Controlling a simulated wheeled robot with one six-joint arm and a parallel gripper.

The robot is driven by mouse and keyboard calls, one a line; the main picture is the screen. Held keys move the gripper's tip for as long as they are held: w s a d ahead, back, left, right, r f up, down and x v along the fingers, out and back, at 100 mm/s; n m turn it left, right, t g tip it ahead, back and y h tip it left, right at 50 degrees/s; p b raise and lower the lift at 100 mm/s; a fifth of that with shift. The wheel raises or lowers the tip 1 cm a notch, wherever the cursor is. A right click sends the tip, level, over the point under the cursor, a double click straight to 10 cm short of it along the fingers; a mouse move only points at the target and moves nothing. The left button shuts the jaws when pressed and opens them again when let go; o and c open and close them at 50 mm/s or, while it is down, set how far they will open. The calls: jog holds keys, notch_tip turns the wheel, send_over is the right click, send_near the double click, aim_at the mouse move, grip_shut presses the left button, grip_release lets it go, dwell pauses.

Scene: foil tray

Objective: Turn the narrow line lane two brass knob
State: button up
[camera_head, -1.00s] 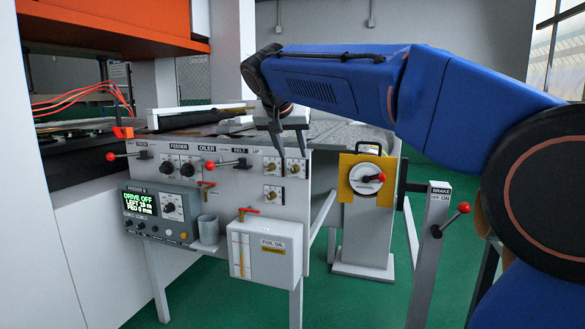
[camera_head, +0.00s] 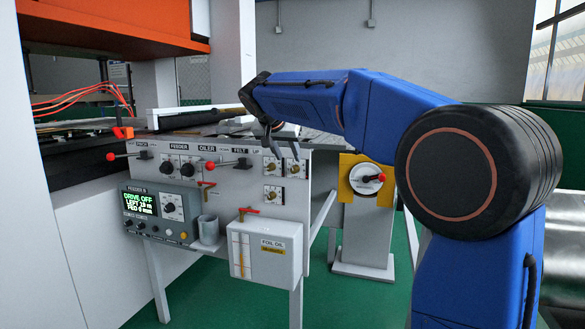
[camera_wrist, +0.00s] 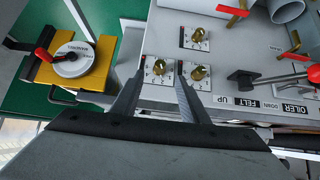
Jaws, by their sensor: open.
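Three brass knobs on small white scale plates sit on the grey panel (camera_head: 238,183): an upper left knob (camera_head: 270,168), an upper right knob (camera_head: 293,168) and a lower knob (camera_head: 271,194). The lane lettering is too small to read, so I cannot tell which is narrow line lane two. My gripper (camera_head: 282,143) is open and empty at the panel's top edge. In the wrist view, turned upside down, the upper right knob (camera_wrist: 158,67) appears between my fingertips. The upper left knob (camera_wrist: 198,72) is just outside the right-hand finger. Contact is not clear.
Red-ball levers (camera_head: 112,156) stand out from the panel's left and middle. A white foil oil box (camera_head: 265,250) hangs below. A yellow-plated dial on a pedestal (camera_head: 365,225) stands at right. The green floor before it is clear.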

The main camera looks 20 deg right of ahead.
aim_at(293, 168)
jog(key=x, duration=0.8)
jog(key=shift+c, duration=0.2)
grip_shut()
